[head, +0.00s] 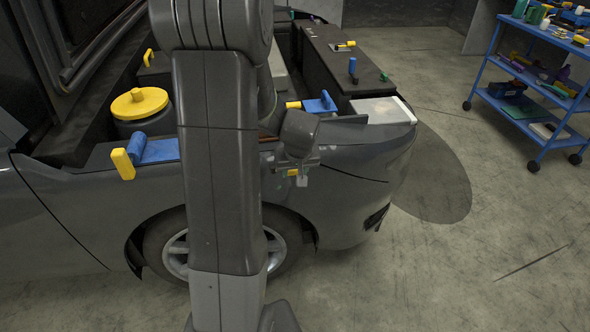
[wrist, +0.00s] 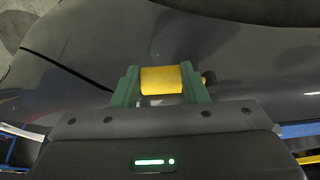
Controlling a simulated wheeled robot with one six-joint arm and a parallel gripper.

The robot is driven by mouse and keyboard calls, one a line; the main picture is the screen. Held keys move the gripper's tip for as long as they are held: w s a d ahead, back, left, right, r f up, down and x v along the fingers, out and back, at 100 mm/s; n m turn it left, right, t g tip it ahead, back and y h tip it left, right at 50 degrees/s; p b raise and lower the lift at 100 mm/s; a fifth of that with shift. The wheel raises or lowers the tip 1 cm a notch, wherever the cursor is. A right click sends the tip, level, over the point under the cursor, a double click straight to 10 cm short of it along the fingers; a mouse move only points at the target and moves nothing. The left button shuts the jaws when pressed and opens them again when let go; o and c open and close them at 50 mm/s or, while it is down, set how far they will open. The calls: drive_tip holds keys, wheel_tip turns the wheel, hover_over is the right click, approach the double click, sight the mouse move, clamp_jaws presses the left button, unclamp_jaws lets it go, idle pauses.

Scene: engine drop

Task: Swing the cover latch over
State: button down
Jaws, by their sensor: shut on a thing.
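My gripper (wrist: 161,85) has its green fingers on both sides of a yellow block (wrist: 162,80), shut on it, with the dark car body behind. In the head view my gripper (head: 297,173) is at the car's fender, partly behind my arm, and a little of the yellow shows between its fingers. The frames do not show clearly what the yellow block is fixed to. A blue latch (head: 158,150) with a yellow grip (head: 123,164) sits on the fender edge at left. Another blue piece (head: 321,103) with a yellow end (head: 293,104) sits at the bay's front right.
A yellow round cap (head: 139,103) stands in the engine bay. A dark flat cover (head: 340,62) with small handles lies behind. A pale box (head: 382,110) is at the front corner. A blue cart (head: 535,85) with tools stands at right. The floor (head: 500,220) between is clear.

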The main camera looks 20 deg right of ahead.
drive_tip(key=shift+s+a+m+h, duration=0.3)
drive_tip(key=shift+m, duration=0.4)
drive_tip(key=s+a+m+g+h+b, duration=0.1)
drive_tip(key=a+m+g+h+b, duration=0.1)
drive_tip(key=a+m+b, duration=0.4)
drive_tip(key=shift+s+m+g+h+b, duration=0.15)
drive_tip(key=shift+m+g+h+b, duration=0.4)
drive_tip(key=shift+m+b, duration=2.75)
drive_tip(key=shift+a+n+b, duration=0.1)
drive_tip(key=shift+n+b, duration=0.3)
drive_tip(key=shift+b, duration=0.05)
drive_tip(key=c, duration=0.8)
unclamp_jaws()
drive_tip(key=shift+c, duration=0.2)
